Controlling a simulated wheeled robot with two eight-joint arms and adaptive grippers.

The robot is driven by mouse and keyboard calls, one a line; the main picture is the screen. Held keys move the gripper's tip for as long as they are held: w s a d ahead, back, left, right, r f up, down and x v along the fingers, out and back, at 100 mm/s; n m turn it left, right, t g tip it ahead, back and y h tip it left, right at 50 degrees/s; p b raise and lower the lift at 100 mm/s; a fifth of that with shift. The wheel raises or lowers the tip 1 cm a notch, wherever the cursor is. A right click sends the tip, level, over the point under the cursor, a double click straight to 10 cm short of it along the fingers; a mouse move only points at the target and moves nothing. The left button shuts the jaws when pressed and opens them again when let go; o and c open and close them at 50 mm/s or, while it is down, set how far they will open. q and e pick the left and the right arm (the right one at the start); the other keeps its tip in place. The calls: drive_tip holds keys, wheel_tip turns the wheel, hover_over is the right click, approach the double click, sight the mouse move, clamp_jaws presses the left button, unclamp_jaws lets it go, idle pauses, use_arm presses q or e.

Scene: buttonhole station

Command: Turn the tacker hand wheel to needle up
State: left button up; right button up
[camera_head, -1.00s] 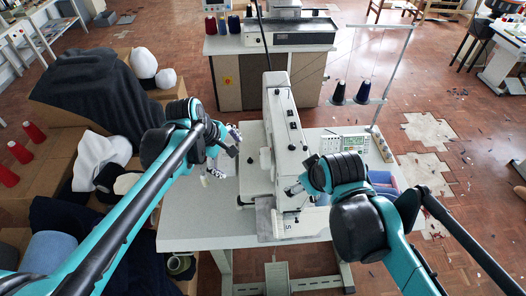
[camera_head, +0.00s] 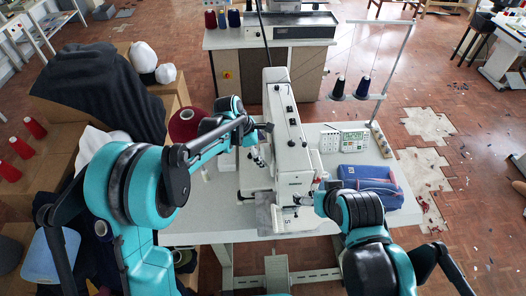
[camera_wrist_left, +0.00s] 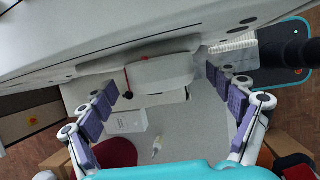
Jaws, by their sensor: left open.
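The white tacker (camera_head: 281,125) stands on the pale grey table (camera_head: 230,212). In the left wrist view its white body (camera_wrist_left: 110,28) spans the top. A rounded white part (camera_wrist_left: 162,72) juts below it, between and beyond my fingertips; I cannot tell whether this is the hand wheel. No hand wheel is clear in the head view. My left gripper (camera_head: 260,156) is at the machine's left side. In the wrist view the left gripper (camera_wrist_left: 168,97) is open, its purple-padded fingers wide apart with nothing held. My right gripper (camera_head: 307,198) is near the machine's front right; its fingers are too small to read.
A control panel (camera_head: 343,140) and a blue pouch (camera_head: 370,182) lie right of the machine. A thread stand holds a black cone (camera_head: 339,88) and a navy cone (camera_head: 364,88). A small bottle (camera_wrist_left: 157,147) and a white box (camera_wrist_left: 125,122) are on the table left of the machine.

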use_arm(q)
drive_tip(key=shift+d+f, duration=0.1)
drive_tip(key=shift+f, duration=0.2)
drive_tip(key=c, duration=1.1)
